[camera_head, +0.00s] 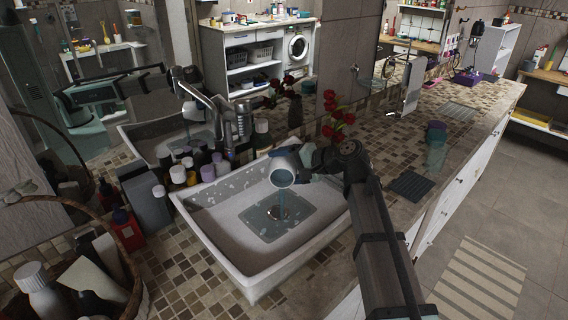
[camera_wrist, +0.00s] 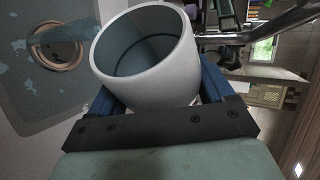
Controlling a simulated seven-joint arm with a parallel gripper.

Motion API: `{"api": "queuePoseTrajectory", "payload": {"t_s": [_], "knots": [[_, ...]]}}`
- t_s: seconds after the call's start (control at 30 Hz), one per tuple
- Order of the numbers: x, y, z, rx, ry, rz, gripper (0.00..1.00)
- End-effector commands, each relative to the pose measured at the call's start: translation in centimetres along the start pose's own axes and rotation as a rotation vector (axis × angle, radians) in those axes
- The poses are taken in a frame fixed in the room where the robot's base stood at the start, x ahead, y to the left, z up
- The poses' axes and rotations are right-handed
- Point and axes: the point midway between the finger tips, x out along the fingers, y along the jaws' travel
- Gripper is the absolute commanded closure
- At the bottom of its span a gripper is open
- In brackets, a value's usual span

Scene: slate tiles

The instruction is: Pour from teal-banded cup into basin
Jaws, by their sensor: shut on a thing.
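A pale cup (camera_head: 283,172) is held over the basin, tilted with its mouth towards the head camera and downward. A thin bluish stream falls from its rim towards the drain. My gripper (camera_head: 306,160) is shut on the cup, holding it from the right. In the wrist view the cup (camera_wrist: 150,72) sits between the blue fingers, its open mouth and grey-blue inside showing. I cannot make out a teal band. The grey-white basin (camera_head: 240,272) stands on the counter, with a dark wet patch around its drain. Part of the basin also shows in the wrist view (camera_wrist: 40,96).
Several bottles (camera_head: 190,172) and a faucet (camera_head: 212,105) stand behind the basin. A wicker basket (camera_head: 125,265) is at the lower left. Red flowers (camera_head: 338,122) stand behind my gripper.

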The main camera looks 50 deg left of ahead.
Motion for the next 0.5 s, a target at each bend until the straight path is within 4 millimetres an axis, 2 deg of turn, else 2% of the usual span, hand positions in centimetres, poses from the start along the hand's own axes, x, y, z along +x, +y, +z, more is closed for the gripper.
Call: {"api": "queuePoseTrajectory", "payload": {"t_s": [0.07, 0.5], "knots": [[-0.1, 0.4, 0.6, -0.062, 0.029, -0.031, 0.74], [-1.0, -0.7, 1.4, -0.277, 0.125, -0.132, 0.74]]}}
